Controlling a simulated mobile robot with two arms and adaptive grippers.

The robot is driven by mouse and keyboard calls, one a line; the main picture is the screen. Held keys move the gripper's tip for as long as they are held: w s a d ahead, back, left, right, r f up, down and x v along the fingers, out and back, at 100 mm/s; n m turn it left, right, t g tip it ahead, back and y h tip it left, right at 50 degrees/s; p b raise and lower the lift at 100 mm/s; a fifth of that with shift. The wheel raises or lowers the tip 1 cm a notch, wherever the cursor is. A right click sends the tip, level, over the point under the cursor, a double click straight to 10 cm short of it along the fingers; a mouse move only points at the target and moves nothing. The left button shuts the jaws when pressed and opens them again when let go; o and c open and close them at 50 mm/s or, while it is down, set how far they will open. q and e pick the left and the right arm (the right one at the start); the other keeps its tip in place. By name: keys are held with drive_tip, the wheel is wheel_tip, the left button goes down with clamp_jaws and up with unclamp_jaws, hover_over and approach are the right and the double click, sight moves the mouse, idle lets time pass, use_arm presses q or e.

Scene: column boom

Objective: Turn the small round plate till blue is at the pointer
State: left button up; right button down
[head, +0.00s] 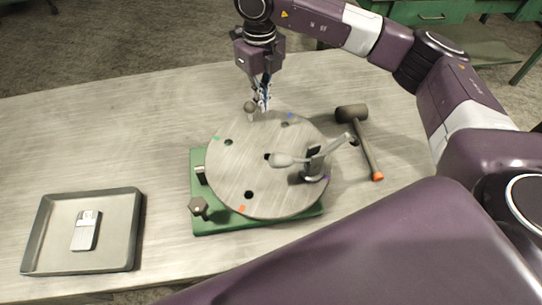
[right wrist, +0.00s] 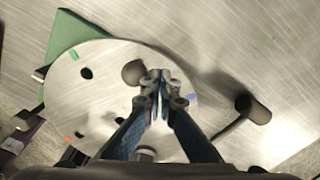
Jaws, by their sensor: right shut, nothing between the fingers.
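The small round plate (head: 235,165) is a grey disc with dark holes on a green base (head: 205,222). Its blue mark (head: 290,116) is at the far rim, right of the knob (head: 250,107). A green mark (head: 216,138) is at the left, an orange one (head: 241,208) at the near rim, a purple one (head: 326,178) at the right. My right gripper (head: 264,105) is shut and empty, close beside the knob; I cannot tell if they touch. The right wrist view shows the knob (right wrist: 132,73) left of the fingertips (right wrist: 157,78). A small block (head: 200,175) stands at the plate's left edge; I cannot tell whether it is the pointer.
A lever clamp (head: 313,162) stands over the plate's right side. A hex-headed knob (head: 199,207) is at the base's near left corner. A mallet (head: 363,143) lies right of the plate. A grey tray (head: 127,250) holding a small metal piece (head: 86,231) is at the left.

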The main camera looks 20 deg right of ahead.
sight(246, 103)
drive_tip(key=shift+a, duration=0.1)
idle(0.3)
drive_tip(key=shift+w+a, duration=0.2)
drive_tip(key=shift+a, duration=0.7)
drive_tip(key=shift+w+a, duration=0.1)
drive_tip(key=shift+a, duration=0.85)
drive_tip(key=shift+a+b, duration=0.35)
drive_tip(key=shift+a, duration=0.4)
